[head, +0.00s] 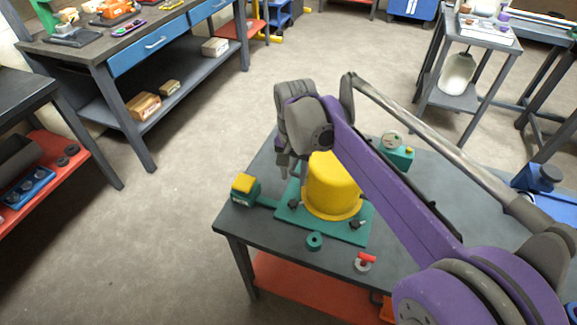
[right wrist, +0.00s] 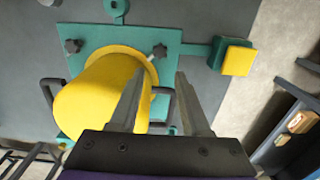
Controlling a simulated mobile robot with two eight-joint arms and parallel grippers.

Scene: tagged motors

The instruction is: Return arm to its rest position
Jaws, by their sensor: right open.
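My right arm, purple and grey, reaches in from the lower right in the head view, across the workbench. Its right gripper (head: 288,172) points down at the left side of a yellow cylinder (head: 331,186) standing on a teal plate (head: 352,232). In the right wrist view the two fingers of the gripper (right wrist: 160,73) are spread, with nothing held between them. The yellow cylinder (right wrist: 92,98) lies left of and behind the fingers there; I cannot tell whether they touch it. My left gripper is not in view.
The grey workbench (head: 240,222) also carries a yellow-topped teal box (head: 244,190), a teal ring (head: 314,241), a red-and-grey part (head: 365,262) and a teal gauge unit (head: 396,155). Open floor (head: 190,200) lies to the left, before a blue-drawered bench (head: 160,55).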

